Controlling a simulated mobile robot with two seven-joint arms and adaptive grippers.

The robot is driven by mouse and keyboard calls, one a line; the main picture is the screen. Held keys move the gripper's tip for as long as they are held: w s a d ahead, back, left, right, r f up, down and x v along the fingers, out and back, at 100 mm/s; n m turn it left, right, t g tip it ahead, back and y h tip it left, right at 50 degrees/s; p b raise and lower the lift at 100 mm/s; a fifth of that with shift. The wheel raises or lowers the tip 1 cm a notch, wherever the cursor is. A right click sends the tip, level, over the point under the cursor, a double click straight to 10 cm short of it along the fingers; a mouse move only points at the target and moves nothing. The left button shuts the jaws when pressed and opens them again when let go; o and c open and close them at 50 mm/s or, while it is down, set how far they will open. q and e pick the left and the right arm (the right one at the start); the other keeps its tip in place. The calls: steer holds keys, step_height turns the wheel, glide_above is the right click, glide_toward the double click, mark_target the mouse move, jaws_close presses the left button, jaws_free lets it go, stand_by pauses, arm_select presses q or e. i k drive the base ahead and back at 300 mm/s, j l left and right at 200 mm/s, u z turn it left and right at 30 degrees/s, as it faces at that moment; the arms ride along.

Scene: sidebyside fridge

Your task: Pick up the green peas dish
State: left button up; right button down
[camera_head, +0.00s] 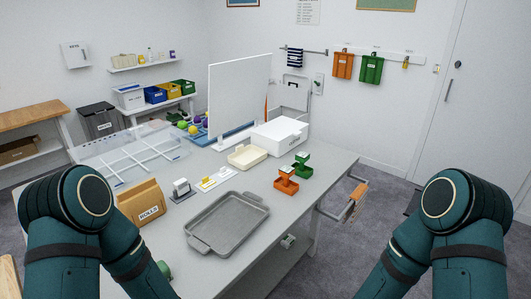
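I cannot make out any dish of green peas. Small green open containers (301,171) stand on the right part of the grey table (232,172), beside orange ones (286,185); no peas can be made out in them. Part of a small green object (164,270) shows at the table's near left edge; I cannot tell what it is. My two teal arms show at the lower left and lower right, but both grippers are out of view.
The table holds a grey metal tray (227,222), a brown labelled box (141,201), a cream tray (247,157), a white box (280,136), a clear divided tray (127,160) and an upright white panel (240,92). A wooden handle (357,195) sticks out at the right edge. Floor (385,185) is clear to the right.

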mark_target(304, 171)
steer(key=i+l, duration=0.4)
steer(key=l, duration=0.2)
steer(key=i+l, duration=0.85)
steer(key=l, duration=0.3)
